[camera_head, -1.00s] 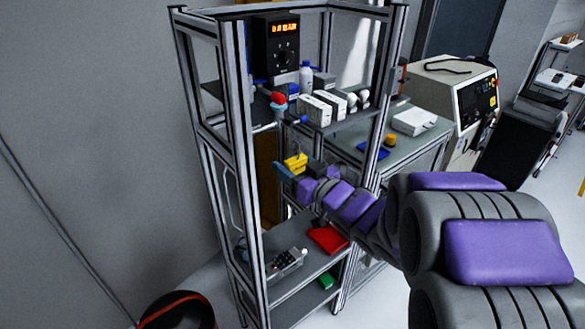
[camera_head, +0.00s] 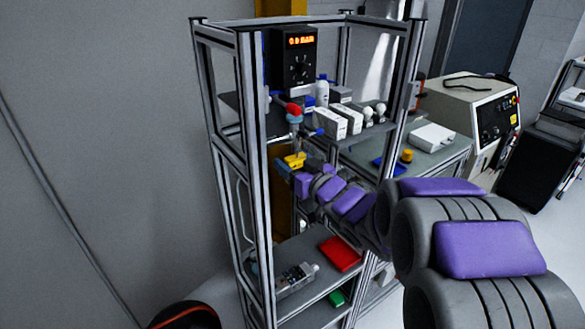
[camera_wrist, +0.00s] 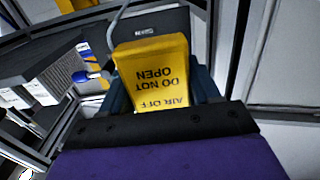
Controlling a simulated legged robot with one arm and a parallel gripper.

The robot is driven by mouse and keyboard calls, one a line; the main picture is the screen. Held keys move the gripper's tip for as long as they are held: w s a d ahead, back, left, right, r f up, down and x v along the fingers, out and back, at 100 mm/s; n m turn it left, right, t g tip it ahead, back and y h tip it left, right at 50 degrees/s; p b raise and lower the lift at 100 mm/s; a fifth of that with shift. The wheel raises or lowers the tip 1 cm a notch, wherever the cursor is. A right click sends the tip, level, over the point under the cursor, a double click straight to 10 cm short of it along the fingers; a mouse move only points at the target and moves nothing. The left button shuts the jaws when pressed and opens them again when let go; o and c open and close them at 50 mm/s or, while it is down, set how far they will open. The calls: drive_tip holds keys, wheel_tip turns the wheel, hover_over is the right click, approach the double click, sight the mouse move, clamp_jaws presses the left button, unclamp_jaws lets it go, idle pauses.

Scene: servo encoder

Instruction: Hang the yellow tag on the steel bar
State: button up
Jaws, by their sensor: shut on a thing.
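The yellow tag (camera_head: 295,161) is held in my gripper (camera_head: 291,170), in front of the metal rack and below a red-knobbed fitting. In the wrist view the tag (camera_wrist: 155,70) fills the space between the dark fingers, its lettering "AIR OFF DO NOT OPEN" upside down. A thin grey curved wire (camera_wrist: 119,22) rises by the tag's far end; I cannot tell whether it belongs to the tag. My gripper is shut on the tag. I cannot tell which of the rack's metal bars is the steel bar.
The rack's front post (camera_head: 256,190) stands just left of my gripper. The fitting's red knob (camera_head: 294,108) is above it. White boxes (camera_head: 330,122) and a bottle (camera_head: 322,90) stand on the upper shelf. A red item (camera_head: 341,253) lies on the lower shelf.

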drive_tip(key=shift+w+d, duration=0.15)
drive_tip(key=shift+w, duration=0.4)
drive_tip(key=shift+w+r, duration=0.1)
drive_tip(key=shift+w, duration=0.2)
drive_tip(key=shift+w+a+f+b, duration=0.2)
drive_tip(key=shift+w+a+f, duration=0.05)
drive_tip(key=shift+w+a, duration=0.45)
drive_tip(key=shift+w+a+f+b, duration=0.2)
drive_tip(key=shift+w+a+b, duration=0.05)
drive_tip(key=shift+w+a, duration=0.35)
drive_tip(key=shift+w+a+f+b, duration=0.25)
drive_tip(key=shift+w+a, duration=0.35)
drive_tip(key=shift+a, duration=0.15)
drive_tip(key=o, duration=1.1)
drive_tip(key=shift+w+f, duration=0.1)
drive_tip(key=shift+w, duration=0.1)
drive_tip(key=shift+o, duration=0.2)
drive_tip(key=shift+s, duration=0.15)
